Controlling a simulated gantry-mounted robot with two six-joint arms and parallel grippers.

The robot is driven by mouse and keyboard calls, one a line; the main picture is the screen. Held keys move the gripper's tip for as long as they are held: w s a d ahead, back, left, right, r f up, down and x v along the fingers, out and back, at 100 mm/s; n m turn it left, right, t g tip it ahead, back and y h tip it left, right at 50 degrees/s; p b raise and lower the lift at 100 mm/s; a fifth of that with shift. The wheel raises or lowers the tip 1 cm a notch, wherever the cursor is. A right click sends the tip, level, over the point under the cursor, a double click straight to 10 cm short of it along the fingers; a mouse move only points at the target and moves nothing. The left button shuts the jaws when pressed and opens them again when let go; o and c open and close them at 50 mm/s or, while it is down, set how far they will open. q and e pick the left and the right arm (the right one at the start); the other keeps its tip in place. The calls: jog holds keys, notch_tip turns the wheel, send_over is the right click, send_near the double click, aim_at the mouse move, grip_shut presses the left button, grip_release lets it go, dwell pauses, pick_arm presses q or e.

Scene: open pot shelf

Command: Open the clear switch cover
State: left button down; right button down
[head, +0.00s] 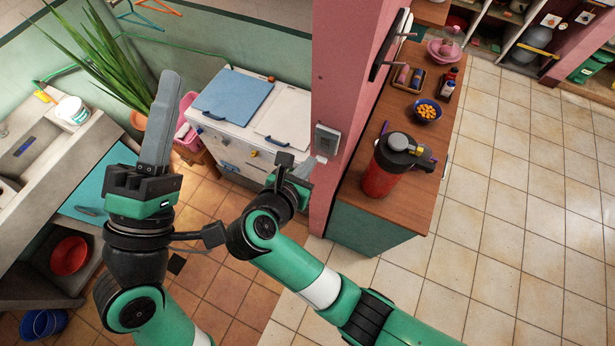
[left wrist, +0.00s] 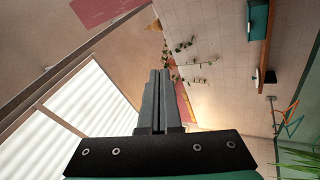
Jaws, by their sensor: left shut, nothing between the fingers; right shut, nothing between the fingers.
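A small grey switch box (head: 326,139) is fixed to the end face of the pink pillar in the head view. Its clear cover is too small to make out, so I cannot tell whether it is open or shut. My right gripper (head: 308,168) is shut, just below and left of the switch box; whether it touches anything there is unclear. My left gripper (head: 165,92) is shut and empty, pointing up, well left of the pillar. Its closed fingers also show in the left wrist view (left wrist: 158,95).
The pink pillar (head: 345,60) stands beside a wooden counter (head: 405,195) holding a red dispenser (head: 378,178) and a bowl of orange pieces (head: 425,111). A white washing machine (head: 275,95) stands behind my arms. A concrete sink (head: 70,150) and plant are at left.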

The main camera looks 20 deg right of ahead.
pick_arm(q)
jog(key=s+d+f+n+g, duration=0.25)
jog(key=f+n, duration=0.35)
jog(key=f, duration=0.7)
jog(key=s+d+f+n+g, duration=0.15)
jog(key=d+f+n, duration=0.25)
jog(key=f+n, duration=0.55)
jog(key=s+d+f+n+g, duration=0.2)
jog(key=s+d+f+n, duration=0.1)
jog(key=f, duration=1.2)
jog(key=w+f+x, duration=0.1)
jog(key=x, duration=0.9)
jog(key=shift+y, duration=0.4)
jog(key=shift+s+a+r, duration=0.25)
jog(key=shift+a+r, duration=0.05)
jog(key=shift+r, duration=0.4)
jog(key=shift+s+a+r, duration=0.2)
jog(key=shift+a+r, duration=0.1)
jog(key=shift+r, duration=0.45)
jog(key=shift+s+a+r, duration=0.25)
jog(key=shift+a+r, duration=0.05)
jog(key=shift+r, duration=0.4)
pick_arm(e)
jog(key=shift+c, duration=2.4)
grip_release()
